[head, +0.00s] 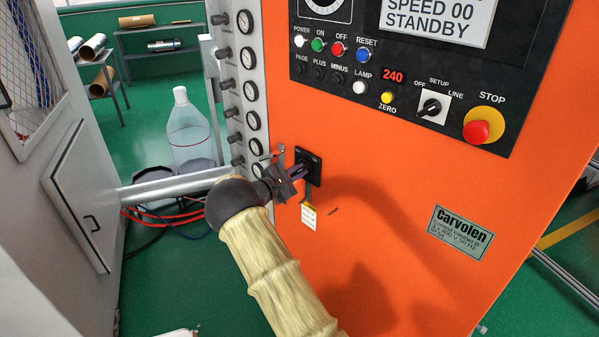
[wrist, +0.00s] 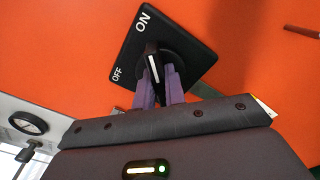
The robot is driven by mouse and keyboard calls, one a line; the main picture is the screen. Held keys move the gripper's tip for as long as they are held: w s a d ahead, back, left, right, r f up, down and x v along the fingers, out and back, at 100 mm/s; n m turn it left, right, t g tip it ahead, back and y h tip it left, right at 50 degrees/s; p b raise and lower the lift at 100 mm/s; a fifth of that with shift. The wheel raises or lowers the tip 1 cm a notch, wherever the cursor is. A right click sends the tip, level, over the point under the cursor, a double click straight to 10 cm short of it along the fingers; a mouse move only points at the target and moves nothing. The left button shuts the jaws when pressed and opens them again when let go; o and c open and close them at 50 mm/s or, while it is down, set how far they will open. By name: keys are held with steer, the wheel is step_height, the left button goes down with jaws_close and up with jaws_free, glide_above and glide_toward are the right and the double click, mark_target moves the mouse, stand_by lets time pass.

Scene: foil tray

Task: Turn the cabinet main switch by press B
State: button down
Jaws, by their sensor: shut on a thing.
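The orange cabinet (head: 390,235) carries a main switch on a black square plate (head: 313,159), low on its front near the left edge. In the wrist view the switch plate (wrist: 180,75) reads ON at the top and OFF at the lower left. A black switch handle (wrist: 152,62) with a white line stands out from its middle. My gripper (head: 297,172) is at the switch; in the wrist view its purple fingers (wrist: 160,85) are shut on the handle from both sides. I cannot tell exactly which label the handle points to.
A paper tag (head: 309,216) hangs below the switch. Gauges (head: 250,90) line the grey strip to the left. A control panel with a red STOP button (head: 476,131) is above right.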

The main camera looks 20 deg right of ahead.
steer(key=shift+a+n, duration=0.15)
steer(key=shift+n, duration=0.65)
steer(key=n+p, duration=0.1)
steer(key=n, duration=0.2)
steer(key=shift+p, duration=0.4)
steer(key=n+p, duration=0.2)
steer(key=n, duration=0.2)
steer(key=shift+n, duration=0.3)
steer(key=n+p, duration=0.2)
steer(key=n, duration=0.2)
steer(key=shift+w+n, duration=0.1)
steer(key=shift+n, duration=0.2)
steer(key=shift+f+n+p, duration=0.1)
steer(key=shift+n+p, duration=0.8)
steer(key=shift+n, duration=1.2)
